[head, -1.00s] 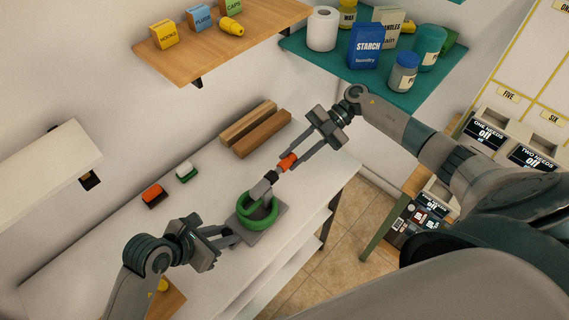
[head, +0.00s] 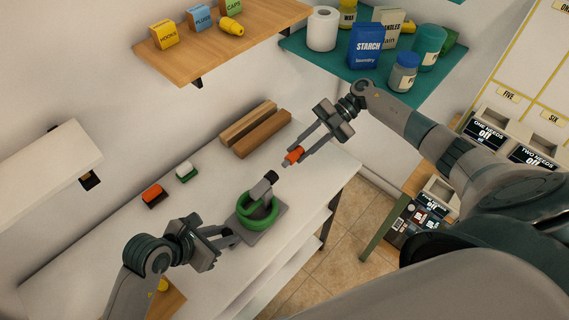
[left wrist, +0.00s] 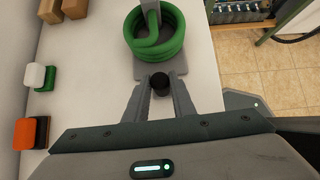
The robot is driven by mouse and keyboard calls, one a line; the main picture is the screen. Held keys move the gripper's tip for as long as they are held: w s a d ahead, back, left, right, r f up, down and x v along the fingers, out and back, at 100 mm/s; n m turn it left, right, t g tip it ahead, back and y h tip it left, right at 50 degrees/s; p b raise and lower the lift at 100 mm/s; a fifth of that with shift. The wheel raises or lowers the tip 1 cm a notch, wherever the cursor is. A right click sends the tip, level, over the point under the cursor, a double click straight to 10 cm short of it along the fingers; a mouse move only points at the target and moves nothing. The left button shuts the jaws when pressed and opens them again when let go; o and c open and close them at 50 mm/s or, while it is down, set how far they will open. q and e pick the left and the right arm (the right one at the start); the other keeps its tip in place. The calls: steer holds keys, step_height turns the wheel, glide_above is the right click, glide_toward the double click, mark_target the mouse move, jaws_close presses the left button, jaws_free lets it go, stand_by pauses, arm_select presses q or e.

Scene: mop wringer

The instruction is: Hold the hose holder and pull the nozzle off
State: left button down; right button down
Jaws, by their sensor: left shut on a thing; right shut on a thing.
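The hose holder (head: 272,224) is a grey plate with a green coiled hose (head: 245,215) and a grey upright block (head: 260,190) on it. The hose's black end (head: 271,177) sticks up from the block, uncovered. My left gripper (head: 232,238) is shut at the holder's near-left side. In the left wrist view its fingers (left wrist: 160,92) stand around a black knob (left wrist: 160,82) beside the holder's plate (left wrist: 176,66). My right gripper (head: 296,158) is shut on the orange nozzle (head: 293,155), held in the air just up and right of the black end, with a visible gap.
Two brown wooden blocks (head: 262,135) lie at the back of the white bench (head: 130,240). A red-orange block (head: 152,194) and a white-and-green block (head: 185,170) stand on the left. Loaded shelves (head: 190,60) hang above. The bench's right edge is near the holder.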

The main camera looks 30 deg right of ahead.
arm_select(q)
steer(key=shift+f, duration=0.1)
steer(key=c, duration=1.4)
jaws_free()
steer(key=shift+a, duration=0.1)
steer(key=v, duration=1.2)
arm_select(e)
steer(key=shift+s, duration=0.1)
